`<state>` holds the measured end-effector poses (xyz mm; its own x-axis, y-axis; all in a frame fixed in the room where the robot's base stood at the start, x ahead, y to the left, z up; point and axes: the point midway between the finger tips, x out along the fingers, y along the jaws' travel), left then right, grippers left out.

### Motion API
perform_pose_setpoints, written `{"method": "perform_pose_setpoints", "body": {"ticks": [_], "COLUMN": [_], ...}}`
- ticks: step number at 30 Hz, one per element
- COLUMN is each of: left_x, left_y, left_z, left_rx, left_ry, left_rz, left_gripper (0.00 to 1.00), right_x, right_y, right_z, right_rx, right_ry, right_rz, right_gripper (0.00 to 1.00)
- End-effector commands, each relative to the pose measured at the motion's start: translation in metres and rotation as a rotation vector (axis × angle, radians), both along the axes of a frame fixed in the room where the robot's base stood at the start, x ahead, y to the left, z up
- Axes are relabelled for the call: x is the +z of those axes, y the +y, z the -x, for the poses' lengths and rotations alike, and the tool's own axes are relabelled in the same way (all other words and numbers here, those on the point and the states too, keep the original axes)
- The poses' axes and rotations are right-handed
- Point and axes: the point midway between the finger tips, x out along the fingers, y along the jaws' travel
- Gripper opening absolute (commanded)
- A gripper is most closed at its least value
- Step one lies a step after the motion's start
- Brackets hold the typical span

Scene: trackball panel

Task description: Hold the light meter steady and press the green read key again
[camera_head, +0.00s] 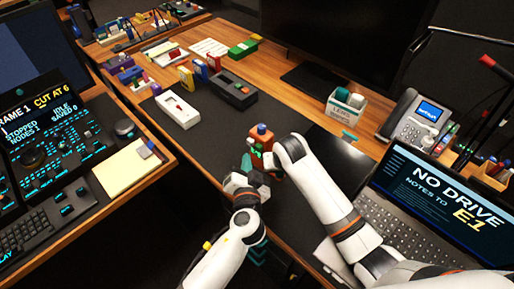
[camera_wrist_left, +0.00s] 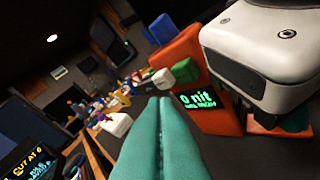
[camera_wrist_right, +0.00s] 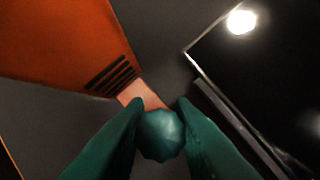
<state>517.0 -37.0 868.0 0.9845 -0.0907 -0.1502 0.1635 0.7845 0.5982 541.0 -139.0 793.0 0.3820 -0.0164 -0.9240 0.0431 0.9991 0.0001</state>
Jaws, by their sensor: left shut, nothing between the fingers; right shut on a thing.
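The light meter (camera_head: 262,140) is an orange upright case near the middle of the head view. In the left wrist view its orange face (camera_wrist_left: 212,118) has a dark display with green text reading 0 nit. A green part (camera_wrist_left: 185,71) shows above the display; I cannot tell if it is the read key. My left gripper (camera_wrist_left: 160,100) is shut and empty, its teal fingertips in front of the meter; contact is unclear. My right gripper (camera_wrist_right: 161,104) is shut on the light meter, around a rounded teal part beside its slotted orange case (camera_wrist_right: 70,40). My right arm partly hides the meter.
A laptop (camera_head: 440,205) and a desk phone (camera_head: 415,120) stand to the right. A white box (camera_head: 345,108) stands behind. A dark grey device (camera_head: 233,90) and a white one (camera_head: 178,108) lie on the dark mat (camera_head: 215,135). The mat has free room left of the meter.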

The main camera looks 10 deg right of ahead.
Motion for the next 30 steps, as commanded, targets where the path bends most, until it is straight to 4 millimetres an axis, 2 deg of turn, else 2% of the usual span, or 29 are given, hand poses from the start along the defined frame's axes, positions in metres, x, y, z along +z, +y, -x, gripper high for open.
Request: {"method": "perform_pose_setpoints", "body": {"ticks": [7,30], "left_x": [0.0003,0.0001], "left_y": [-0.0113,-0.0117], "left_z": [-0.0095,-0.0098], "left_rx": [0.000,0.000], "left_ry": [-0.001,0.000], "left_rz": [0.001,0.001], "left_gripper": [0.00,0.00], "right_x": [0.0000,0.0000], "right_y": [0.0000,0.0001], "right_z": [-0.0001,0.0001], "right_rx": [0.000,0.000], "right_ry": [0.000,0.000], "right_rz": [0.000,0.000], "right_gripper": [0.00,0.00]}}
